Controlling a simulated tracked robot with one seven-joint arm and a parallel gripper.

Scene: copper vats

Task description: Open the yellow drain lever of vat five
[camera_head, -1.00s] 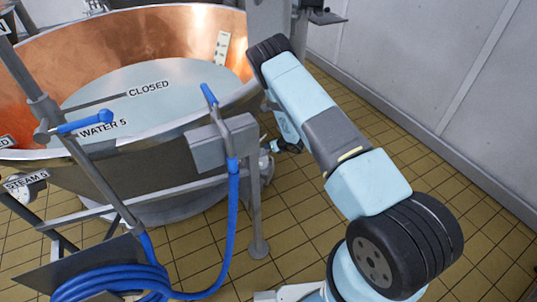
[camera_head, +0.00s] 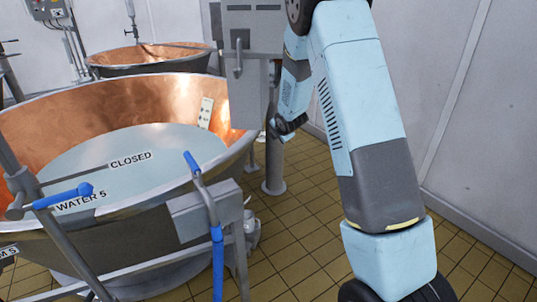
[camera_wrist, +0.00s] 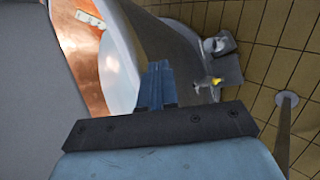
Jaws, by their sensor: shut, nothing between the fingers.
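Vat five is the large copper vat (camera_head: 160,98) at the left in the head view, with pale liquid inside and signs reading WATER 5 and CLOSED. Its copper inner wall (camera_wrist: 76,48) and pale rim show at the left in the wrist view. A small yellow part, likely the drain lever (camera_wrist: 216,82), sits on a grey fitting low beside the vat, right of my fingers. I cannot make the yellow out in the head view. My gripper (camera_wrist: 158,68) is shut and empty, with its blue-grey fingers in front of the vat's outer side and apart from the lever.
A blue-handled pipe (camera_head: 205,190) and a grey box (camera_head: 203,211) stand at the vat's near side. A grey post (camera_wrist: 285,130) rises from the tiled floor at the right in the wrist view. A second copper vat (camera_head: 150,58) stands behind. Tiled floor lies open at the right.

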